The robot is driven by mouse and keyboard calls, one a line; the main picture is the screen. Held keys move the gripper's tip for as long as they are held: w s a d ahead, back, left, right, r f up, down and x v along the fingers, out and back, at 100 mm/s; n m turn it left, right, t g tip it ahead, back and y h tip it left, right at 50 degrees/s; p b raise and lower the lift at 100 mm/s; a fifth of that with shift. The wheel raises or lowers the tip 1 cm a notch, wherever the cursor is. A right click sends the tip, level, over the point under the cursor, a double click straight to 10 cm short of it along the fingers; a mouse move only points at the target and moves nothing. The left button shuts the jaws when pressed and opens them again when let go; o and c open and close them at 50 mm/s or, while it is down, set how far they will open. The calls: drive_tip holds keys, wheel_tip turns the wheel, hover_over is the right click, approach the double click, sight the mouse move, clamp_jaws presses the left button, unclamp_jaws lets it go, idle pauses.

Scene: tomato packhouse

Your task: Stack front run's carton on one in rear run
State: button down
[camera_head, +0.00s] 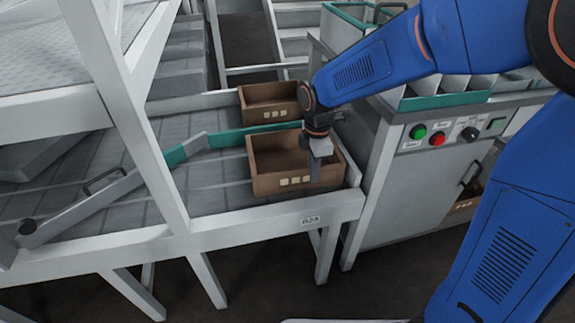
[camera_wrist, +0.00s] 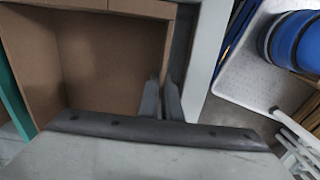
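The front run's carton (camera_head: 260,185), a brown open-topped box with pale label squares, stands upright on the conveyor near its front edge. A similar carton (camera_head: 251,112) stands behind it, apart from it, in the rear run. My gripper (camera_head: 315,174) points down at the front carton's right side. In the wrist view the two grey fingers (camera_wrist: 162,90) sit close together at the right wall of the front carton (camera_wrist: 105,60), whose inside looks empty. I cannot tell whether they press on the wall.
A teal and grey guide rail (camera_head: 180,154) runs across the conveyor, left of and behind the front carton. A white post (camera_head: 145,130) rises at the left. A control cabinet (camera_head: 440,165) with buttons stands close on the right.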

drive_tip(key=shift+r, duration=0.15)
drive_tip(key=shift+r, duration=2.35)
